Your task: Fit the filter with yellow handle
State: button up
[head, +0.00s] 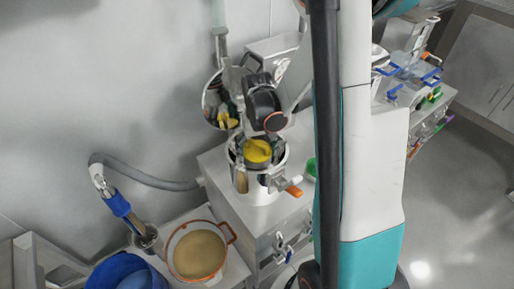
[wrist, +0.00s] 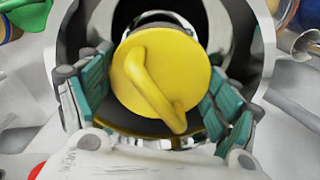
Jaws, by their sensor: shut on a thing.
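The filter with the yellow handle (wrist: 190,68) shows in the wrist view as a round yellow cap with a raised bar handle. My gripper (wrist: 160,92) has its teal-padded fingers on either side of the cap and is shut on it. The filter is at the mouth of an open metal cylinder, the housing (head: 262,187), whose wall surrounds it in the wrist view. In the head view the yellow cap (head: 257,151) shows within the rim, below my gripper (head: 257,143). The filter's lower part is hidden, so its seating depth cannot be told.
An orange-handled latch (head: 293,191) sticks out at the housing's right. A grey hose (head: 150,177) runs along the wall. A green object (head: 310,167) lies right of the housing.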

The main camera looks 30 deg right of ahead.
aim_at(257, 157)
jog(key=shift+f+b, duration=1.6)
jog(key=shift+f, duration=0.35)
jog(key=o, duration=1.1)
notch_tip(257, 157, up, 12)
jog(key=shift+r, duration=0.1)
